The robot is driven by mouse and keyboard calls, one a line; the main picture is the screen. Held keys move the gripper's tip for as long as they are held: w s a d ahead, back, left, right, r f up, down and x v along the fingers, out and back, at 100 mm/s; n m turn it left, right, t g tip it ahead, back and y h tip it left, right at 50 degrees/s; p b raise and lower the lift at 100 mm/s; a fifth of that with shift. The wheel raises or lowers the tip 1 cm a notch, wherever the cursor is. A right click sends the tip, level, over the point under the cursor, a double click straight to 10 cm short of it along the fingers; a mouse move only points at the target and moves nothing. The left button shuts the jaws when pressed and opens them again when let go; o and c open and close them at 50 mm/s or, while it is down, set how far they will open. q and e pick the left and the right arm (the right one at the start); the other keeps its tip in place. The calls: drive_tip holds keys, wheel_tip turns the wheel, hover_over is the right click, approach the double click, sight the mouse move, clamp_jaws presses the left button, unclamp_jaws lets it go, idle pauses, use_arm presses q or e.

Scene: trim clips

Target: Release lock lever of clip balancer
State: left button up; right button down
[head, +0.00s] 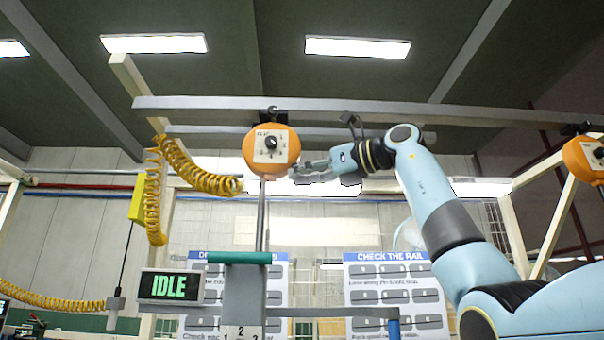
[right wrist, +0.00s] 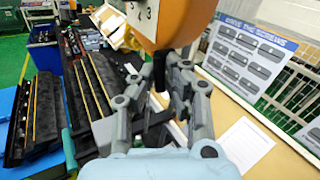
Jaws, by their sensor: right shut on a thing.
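The orange clip balancer (head: 271,150) hangs from the overhead rail, with a white dial plate and black knob on its face. Its lower part shows at the top of the right wrist view (right wrist: 172,22). My right gripper (head: 298,172) reaches in from the right to the balancer's lower right side. In the right wrist view its fingers (right wrist: 163,78) are closed around a dark, narrow part just below the orange housing, which looks like the lock lever (right wrist: 160,68). The fingers hide much of it. My left gripper is not in view.
A grey rail (head: 350,107) runs overhead. A second orange balancer (head: 585,158) hangs at far right. A yellow coiled hose (head: 190,172) hangs left. An IDLE sign (head: 170,287) stands beside a green-topped post (head: 240,258). Black trim parts (right wrist: 37,115) lie below.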

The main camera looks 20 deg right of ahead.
drive_tip(key=shift+f, duration=0.25)
drive_tip(key=shift+a+f+m+t+y+b, duration=0.1)
drive_tip(key=shift+f+m+t+y+b, duration=0.2)
drive_tip(key=shift+b, duration=0.45)
drive_tip(key=shift+a+r+m+t+y+b, duration=0.2)
drive_tip(key=shift+m+t+y+b, duration=0.1)
drive_tip(key=shift+m+t+y, duration=0.1)
drive_tip(key=shift+d+r, duration=0.1)
drive_tip(key=c, duration=1.4)
unclamp_jaws()
